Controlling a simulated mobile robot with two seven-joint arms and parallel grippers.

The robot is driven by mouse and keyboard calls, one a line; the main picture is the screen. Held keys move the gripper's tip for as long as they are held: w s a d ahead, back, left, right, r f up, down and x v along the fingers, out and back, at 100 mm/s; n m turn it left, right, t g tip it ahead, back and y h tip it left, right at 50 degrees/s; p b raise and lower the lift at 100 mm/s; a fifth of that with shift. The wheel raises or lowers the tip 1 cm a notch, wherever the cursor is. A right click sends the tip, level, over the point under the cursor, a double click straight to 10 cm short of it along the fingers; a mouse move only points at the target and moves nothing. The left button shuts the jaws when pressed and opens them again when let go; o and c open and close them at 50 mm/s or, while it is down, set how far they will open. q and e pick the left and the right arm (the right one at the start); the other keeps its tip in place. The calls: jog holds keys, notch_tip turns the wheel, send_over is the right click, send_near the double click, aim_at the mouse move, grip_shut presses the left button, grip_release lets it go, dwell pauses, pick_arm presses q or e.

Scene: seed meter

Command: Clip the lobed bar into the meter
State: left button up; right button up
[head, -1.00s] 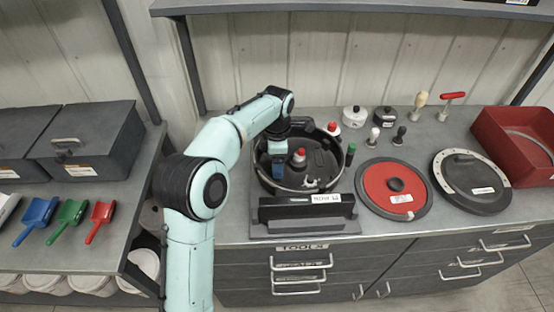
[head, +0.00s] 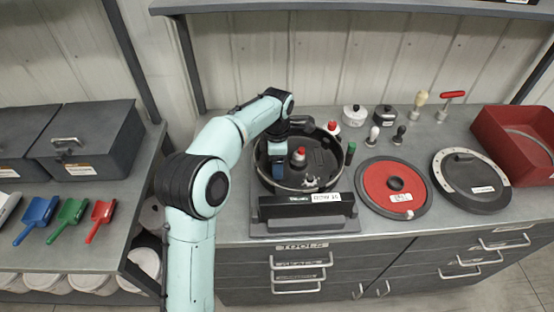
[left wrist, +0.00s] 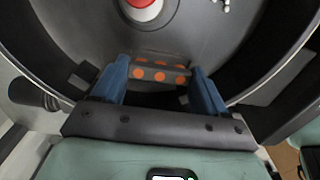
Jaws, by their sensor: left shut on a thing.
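The meter (head: 334,180) is a round black open housing on the bench, with a red-topped hub (head: 298,156) inside. It also shows in the left wrist view (left wrist: 215,40). My left gripper (left wrist: 160,80) has blue fingers and is inside the left part of the housing. It is shut on the lobed bar (left wrist: 160,75), a dark piece with orange round spots, held between the fingers. I cannot tell whether the bar is seated or touching the housing wall. In the head view the gripper (head: 278,170) hides the bar. My right gripper is not in view.
A dark labelled stand (head: 305,206) is in front of the housing. A red disc (head: 380,190) and a dark disc with a light rim (head: 472,182) lie to the right. A red bin (head: 500,135) is at far right. Small handled tools (head: 399,135) stand behind the discs.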

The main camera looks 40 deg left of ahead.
pick_arm(q)
jog(key=shift+f, duration=0.4)
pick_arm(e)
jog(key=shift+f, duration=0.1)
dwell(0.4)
pick_arm(q)
jog(key=shift+f, duration=0.25)
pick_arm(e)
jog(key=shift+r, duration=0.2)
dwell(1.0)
pick_arm(q)
jog(key=o, duration=1.1)
jog(key=shift+c, duration=0.2)
jog(key=shift+r+p, duration=1.55)
jog(key=shift+r, duration=1)
jog(key=shift+w+r+p, duration=0.1)
jog(key=shift+r+p, duration=1)
jog(key=shift+r, duration=1.2)
jog(key=shift+f, duration=0.1)
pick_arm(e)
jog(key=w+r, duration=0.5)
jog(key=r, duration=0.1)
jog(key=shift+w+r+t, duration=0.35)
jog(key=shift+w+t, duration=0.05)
